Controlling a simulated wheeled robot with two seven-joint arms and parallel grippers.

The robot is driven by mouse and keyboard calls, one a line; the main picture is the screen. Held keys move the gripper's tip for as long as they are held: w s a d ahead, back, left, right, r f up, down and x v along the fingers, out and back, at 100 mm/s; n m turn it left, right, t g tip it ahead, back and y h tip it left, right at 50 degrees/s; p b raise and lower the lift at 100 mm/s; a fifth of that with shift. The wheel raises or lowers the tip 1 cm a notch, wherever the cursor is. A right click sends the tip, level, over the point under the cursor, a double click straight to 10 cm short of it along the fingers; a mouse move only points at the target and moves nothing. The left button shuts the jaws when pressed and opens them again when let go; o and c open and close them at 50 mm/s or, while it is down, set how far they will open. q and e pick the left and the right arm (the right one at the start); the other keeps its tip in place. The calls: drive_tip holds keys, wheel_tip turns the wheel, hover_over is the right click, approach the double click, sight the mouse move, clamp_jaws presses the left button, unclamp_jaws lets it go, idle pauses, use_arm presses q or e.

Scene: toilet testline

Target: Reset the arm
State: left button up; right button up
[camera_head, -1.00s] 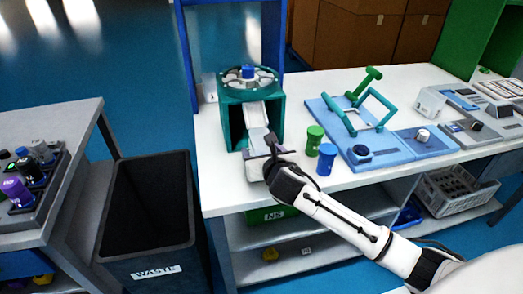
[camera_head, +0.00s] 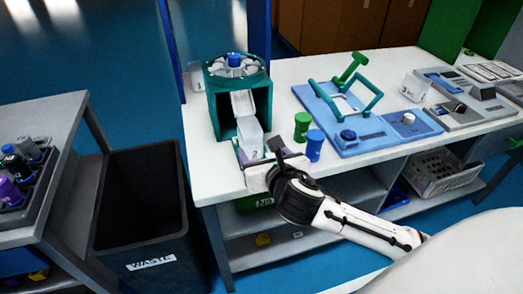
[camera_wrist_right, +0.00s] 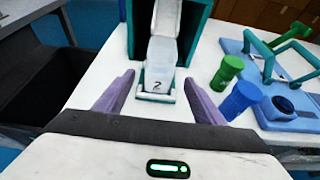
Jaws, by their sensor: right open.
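My right gripper (camera_wrist_right: 158,95) is open, its two purple fingers apart. In the wrist view a white block marked 2 (camera_wrist_right: 159,72) stands ahead between the fingers, apart from both. The block sits at the foot of the chute of a green dispenser-like machine (camera_head: 220,105); it also shows in the head view (camera_head: 250,138). In the head view the gripper is at the table's front edge, just in front of the machine, and my wrist partly hides its fingers. My left gripper is not in view.
A green cylinder (camera_head: 302,127) and a blue cylinder (camera_head: 314,145) stand right of the gripper. A blue fixture board (camera_head: 365,130) lies further right. A black waste bin (camera_head: 140,205) stands left of the white table (camera_head: 290,72).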

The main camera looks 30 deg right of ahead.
drive_tip(key=shift+s+r, duration=0.1)
drive_tip(key=shift+s, duration=0.1)
idle(0.4)
drive_tip(key=s+a+f+m+g+y, duration=0.1)
drive_tip(key=s+a+f+m+g, duration=0.3)
drive_tip(key=s+m, duration=0.6)
drive_tip(key=s+f+m+g+y, duration=0.2)
drive_tip(key=s+f+m, duration=0.3)
drive_tip(key=s+m, duration=0.45)
drive_tip(key=s+a+f+m+g+y, duration=0.15)
drive_tip(key=s+f+m+g, duration=0.3)
drive_tip(key=s+m, duration=0.55)
drive_tip(key=w+a+f+m+t, duration=0.1)
drive_tip(key=w+a+f+t, duration=0.1)
drive_tip(key=f, duration=0.4)
drive_tip(key=w+a+f+t+y, duration=0.1)
drive_tip(key=w+a+f+t, duration=0.2)
drive_tip(key=f, duration=0.3)
drive_tip(key=shift+w+a+f+m+t, duration=0.15)
drive_tip(key=shift+w+m+t, duration=0.25)
drive_tip(key=shift+w, duration=0.45)
